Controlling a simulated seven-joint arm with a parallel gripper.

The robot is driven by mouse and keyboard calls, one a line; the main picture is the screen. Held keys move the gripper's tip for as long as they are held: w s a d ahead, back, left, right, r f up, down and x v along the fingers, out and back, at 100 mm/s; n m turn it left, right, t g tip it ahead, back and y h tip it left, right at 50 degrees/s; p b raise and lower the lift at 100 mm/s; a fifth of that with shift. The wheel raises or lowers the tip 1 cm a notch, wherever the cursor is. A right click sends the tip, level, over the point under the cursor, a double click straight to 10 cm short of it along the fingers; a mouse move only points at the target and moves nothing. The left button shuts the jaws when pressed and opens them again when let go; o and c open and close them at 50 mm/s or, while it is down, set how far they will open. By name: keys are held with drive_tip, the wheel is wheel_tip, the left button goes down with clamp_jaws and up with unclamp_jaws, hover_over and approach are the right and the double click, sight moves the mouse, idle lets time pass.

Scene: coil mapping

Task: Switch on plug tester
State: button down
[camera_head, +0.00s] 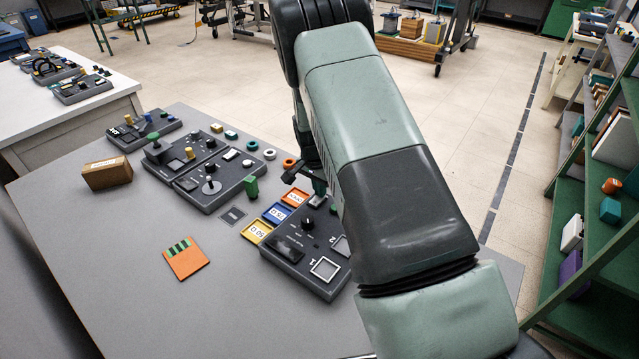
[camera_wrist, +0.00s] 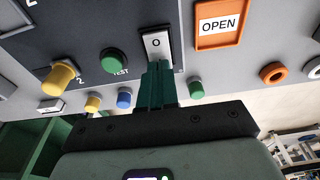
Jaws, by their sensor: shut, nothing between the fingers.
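The plug tester is a dark grey box (camera_head: 284,268) on the table in the head view, partly hidden behind my arm. In the wrist view its panel carries a white rocker switch (camera_wrist: 156,44) marked "O" and a green TEST button (camera_wrist: 114,62) to its left. My gripper (camera_wrist: 157,68) is shut and empty, with its dark green fingertips at the lower edge of the switch. I cannot tell whether they touch it. In the head view the arm mostly hides the gripper and the switch.
An orange card (camera_wrist: 218,22) reading "OPEN" lies right of the switch. A yellow knob (camera_wrist: 62,78) stands to the left. In the head view, other control boxes (camera_head: 218,183), an orange card with green strips (camera_head: 186,258) and a cardboard-coloured block (camera_head: 107,173) lie left. The table's front is clear.

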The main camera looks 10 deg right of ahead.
drive_tip(key=shift+d+f, duration=0.2)
drive_tip(key=shift+f, duration=0.05)
drive_tip(key=shift+a, duration=0.15)
drive_tip(key=shift+s, duration=0.1)
drive_tip(key=shift+s+a+r, duration=0.25)
drive_tip(key=shift+s+a, duration=0.2)
drive_tip(key=shift+a, duration=0.1)
wheel_tip(320, 180, up, 14)
drive_tip(key=s+a, duration=0.1)
drive_tip(key=shift+s+a, duration=0.25)
drive_tip(key=shift+s, duration=0.05)
idle(0.4)
